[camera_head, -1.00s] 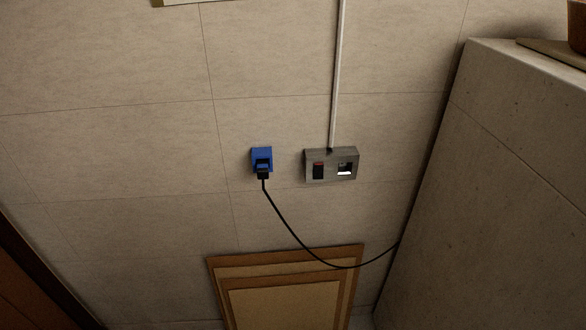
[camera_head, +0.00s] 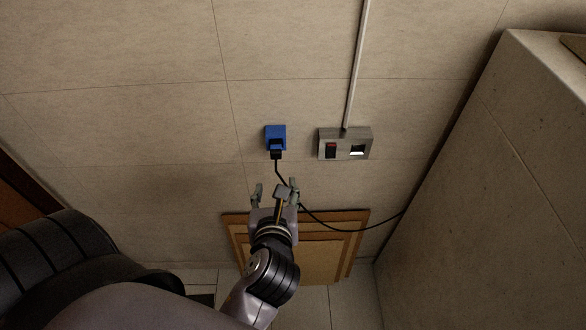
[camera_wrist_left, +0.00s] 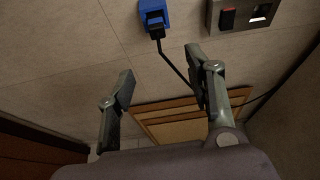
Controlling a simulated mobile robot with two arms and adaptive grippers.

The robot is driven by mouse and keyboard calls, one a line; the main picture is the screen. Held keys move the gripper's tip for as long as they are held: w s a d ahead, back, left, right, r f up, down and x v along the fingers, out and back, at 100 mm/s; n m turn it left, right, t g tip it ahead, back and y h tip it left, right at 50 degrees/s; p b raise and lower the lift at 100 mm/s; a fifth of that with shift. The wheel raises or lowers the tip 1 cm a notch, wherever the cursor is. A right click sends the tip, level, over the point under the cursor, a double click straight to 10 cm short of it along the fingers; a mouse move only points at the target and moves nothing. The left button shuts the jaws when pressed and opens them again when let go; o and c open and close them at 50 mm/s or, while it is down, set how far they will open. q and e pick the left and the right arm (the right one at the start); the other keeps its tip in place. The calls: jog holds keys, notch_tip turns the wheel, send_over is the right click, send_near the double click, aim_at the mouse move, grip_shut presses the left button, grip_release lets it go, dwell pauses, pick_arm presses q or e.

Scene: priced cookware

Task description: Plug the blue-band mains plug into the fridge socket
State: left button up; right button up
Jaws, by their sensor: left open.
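The black plug (camera_head: 276,154) hangs at the lower side of a blue wall holder (camera_head: 275,133), its cord running down and right. In the left wrist view the plug (camera_wrist_left: 156,31) and blue holder (camera_wrist_left: 153,12) are at the top. The grey metal socket box (camera_head: 344,143) is on the wall to the right, with a red switch (camera_head: 330,150) and a pale outlet area (camera_head: 357,150). My left gripper (camera_head: 274,190) is open and empty, below the plug and apart from it. Its fingers (camera_wrist_left: 160,85) show spread in the wrist view. My right gripper is not in view.
The black cord (camera_head: 340,228) sags to the right behind the large stone-like block (camera_head: 490,190). Brown framed boards (camera_head: 325,262) lean on the wall below. A conduit (camera_head: 357,65) rises from the socket box. The wall left of the holder is clear.

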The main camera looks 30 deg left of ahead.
aim_at(276, 154)
pick_arm(q)
jog(key=p+x, duration=0.1)
jog(key=x, duration=0.4)
jog(key=p+x, duration=0.1)
jog(key=x, duration=0.5)
jog(key=r+p+x, duration=0.1)
jog(key=x, duration=0.5)
jog(key=shift+w+a+r, duration=0.1)
jog(key=shift+w+a, duration=0.05)
jog(key=shift+a, duration=0.05)
jog(key=shift+c, duration=0.5)
grip_shut()
